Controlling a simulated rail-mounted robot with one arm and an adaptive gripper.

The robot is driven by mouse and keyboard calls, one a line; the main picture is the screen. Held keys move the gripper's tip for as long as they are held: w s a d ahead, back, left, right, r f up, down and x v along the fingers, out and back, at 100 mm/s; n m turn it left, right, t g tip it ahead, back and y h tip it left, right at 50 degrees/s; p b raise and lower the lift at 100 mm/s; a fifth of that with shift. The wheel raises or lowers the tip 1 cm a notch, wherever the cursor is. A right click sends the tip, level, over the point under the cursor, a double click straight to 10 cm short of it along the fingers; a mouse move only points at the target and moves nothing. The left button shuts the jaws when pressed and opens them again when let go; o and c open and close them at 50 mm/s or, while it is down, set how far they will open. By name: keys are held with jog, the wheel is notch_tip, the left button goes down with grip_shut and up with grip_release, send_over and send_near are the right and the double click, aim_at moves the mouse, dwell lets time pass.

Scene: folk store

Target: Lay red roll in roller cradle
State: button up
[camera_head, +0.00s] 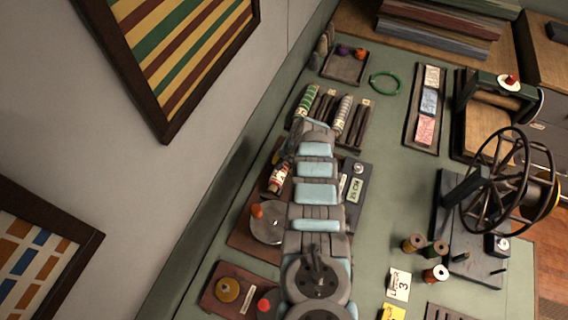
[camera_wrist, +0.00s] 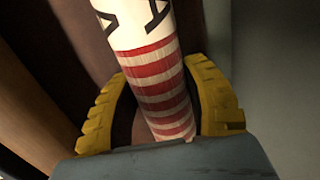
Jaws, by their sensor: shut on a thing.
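The red roll (camera_wrist: 160,85) is a cylinder with red and pale stripes and a white band with black letters. My gripper (camera_wrist: 158,92) has its yellow fingers shut around the striped part in the wrist view. In the head view the red roll (camera_head: 278,179) shows left of my arm, tilted, over a brown board. I cannot tell whether it touches the board. The rack that looks like the roller cradle (camera_head: 352,139) stands farther back, with a green striped roll (camera_head: 306,100) and a pale striped roll (camera_head: 342,114) among dark slots. My arm hides its near left part.
A dark plate with a label (camera_head: 355,189) lies right of my arm. A round grey disc with an orange knob (camera_head: 267,224) is at the left. A spoked wheel (camera_head: 497,185) and several spools (camera_head: 413,243) stand at the right.

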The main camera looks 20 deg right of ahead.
jog(key=shift+f, duration=0.1)
jog(key=o, duration=1.3)
jog(key=shift+o, duration=0.2)
jog(key=shift+d+r, duration=0.1)
jog(key=shift+r, duration=0.1)
jog(key=v, duration=1.1)
jog(key=shift+r, duration=0.3)
